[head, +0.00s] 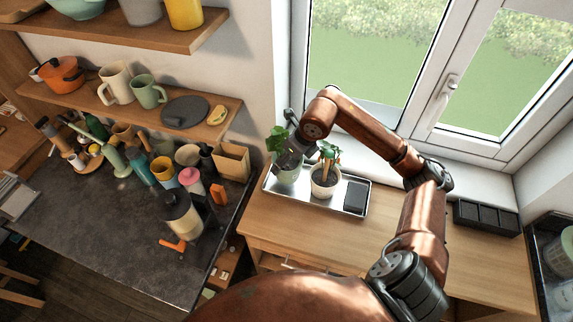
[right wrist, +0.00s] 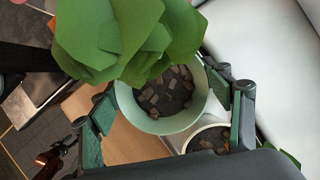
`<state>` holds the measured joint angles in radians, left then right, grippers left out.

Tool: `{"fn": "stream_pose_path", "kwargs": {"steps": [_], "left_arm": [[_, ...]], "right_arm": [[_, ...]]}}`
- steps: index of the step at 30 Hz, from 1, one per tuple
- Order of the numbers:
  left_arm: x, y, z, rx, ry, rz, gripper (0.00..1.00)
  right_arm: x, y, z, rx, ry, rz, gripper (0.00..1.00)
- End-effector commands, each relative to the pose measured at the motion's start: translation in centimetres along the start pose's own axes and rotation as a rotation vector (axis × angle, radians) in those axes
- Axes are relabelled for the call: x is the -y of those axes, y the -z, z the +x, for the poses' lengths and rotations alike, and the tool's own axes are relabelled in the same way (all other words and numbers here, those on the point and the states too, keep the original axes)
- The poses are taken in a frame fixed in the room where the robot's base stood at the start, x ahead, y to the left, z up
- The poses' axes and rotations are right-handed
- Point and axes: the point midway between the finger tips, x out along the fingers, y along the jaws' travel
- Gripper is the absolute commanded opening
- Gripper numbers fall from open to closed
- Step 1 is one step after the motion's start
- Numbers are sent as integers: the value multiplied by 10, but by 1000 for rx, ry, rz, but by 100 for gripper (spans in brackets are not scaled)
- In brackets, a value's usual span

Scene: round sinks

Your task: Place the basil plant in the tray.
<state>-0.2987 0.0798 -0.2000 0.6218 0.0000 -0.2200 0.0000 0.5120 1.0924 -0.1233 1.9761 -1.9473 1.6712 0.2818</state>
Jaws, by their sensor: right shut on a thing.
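The basil plant has broad green leaves (head: 277,139) and a pale green pot (head: 288,174). It appears at the left end of the silver tray (head: 340,207); I cannot tell if the pot touches the tray floor. My right gripper (head: 290,157) reaches down and is shut on the basil pot. In the right wrist view the pot (right wrist: 165,125), with brown soil, sits between the two fingers (right wrist: 172,108), and the leaves (right wrist: 130,40) cover part of it. My left gripper is not in view.
A white pot with another plant (head: 325,183) and a black box (head: 355,196) stand in the tray. A dark counter (head: 90,235) with many kitchen items lies left. The window (head: 375,50) is behind. The wooden top (head: 275,225) is clear in front of the tray.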

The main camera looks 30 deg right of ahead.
Motion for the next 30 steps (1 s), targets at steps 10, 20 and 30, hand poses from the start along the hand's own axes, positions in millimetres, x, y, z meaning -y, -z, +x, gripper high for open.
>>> {"fn": "stream_pose_path", "kwargs": {"steps": [10, 20, 30], "left_arm": [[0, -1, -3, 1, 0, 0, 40], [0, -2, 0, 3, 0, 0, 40], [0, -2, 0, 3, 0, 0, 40]], "right_arm": [[2, 10, 34, 1, -1, -1, 14], [2, 12, 36, -1, -1, -1, 75], [2, 12, 36, -1, -1, 0, 89]]}}
